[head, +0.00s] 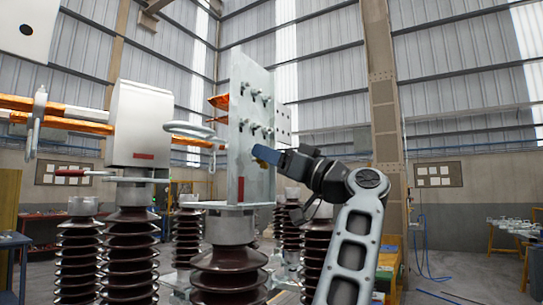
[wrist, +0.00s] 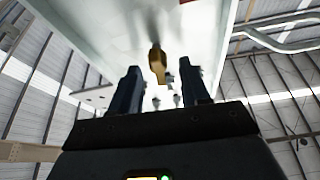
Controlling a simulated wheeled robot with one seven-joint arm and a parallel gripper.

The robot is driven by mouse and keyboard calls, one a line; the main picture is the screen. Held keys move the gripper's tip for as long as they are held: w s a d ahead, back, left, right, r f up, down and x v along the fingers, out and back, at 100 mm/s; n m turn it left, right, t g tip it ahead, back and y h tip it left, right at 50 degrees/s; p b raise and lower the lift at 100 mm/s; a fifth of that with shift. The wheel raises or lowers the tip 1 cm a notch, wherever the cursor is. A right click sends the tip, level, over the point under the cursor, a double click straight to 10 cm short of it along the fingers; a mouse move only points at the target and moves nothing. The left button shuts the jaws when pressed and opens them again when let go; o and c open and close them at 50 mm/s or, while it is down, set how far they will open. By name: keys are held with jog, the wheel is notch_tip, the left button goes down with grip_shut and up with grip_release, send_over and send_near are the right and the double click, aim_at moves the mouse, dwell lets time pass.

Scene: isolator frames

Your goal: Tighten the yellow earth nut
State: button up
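The yellow earth nut (head: 264,153) is on the lower part of an upright grey metal plate (head: 243,165) in the head view. In the wrist view the brass-yellow nut (wrist: 157,60) shows against the pale plate (wrist: 105,30). My gripper (head: 281,157) comes to the nut from the right in the head view. In the wrist view my two dark fingers (wrist: 159,68) stand apart, one on each side of the nut, with visible gaps. I cannot tell how deep the nut lies between them.
Several grey bolts (head: 256,95) stick out of the plate above the nut. Brown ribbed insulators (head: 228,275) stand below and around it. A grey box (head: 140,125) with orange bars is at left. The floor at right is mostly open before a workbench (head: 515,235).

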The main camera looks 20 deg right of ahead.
grip_shut()
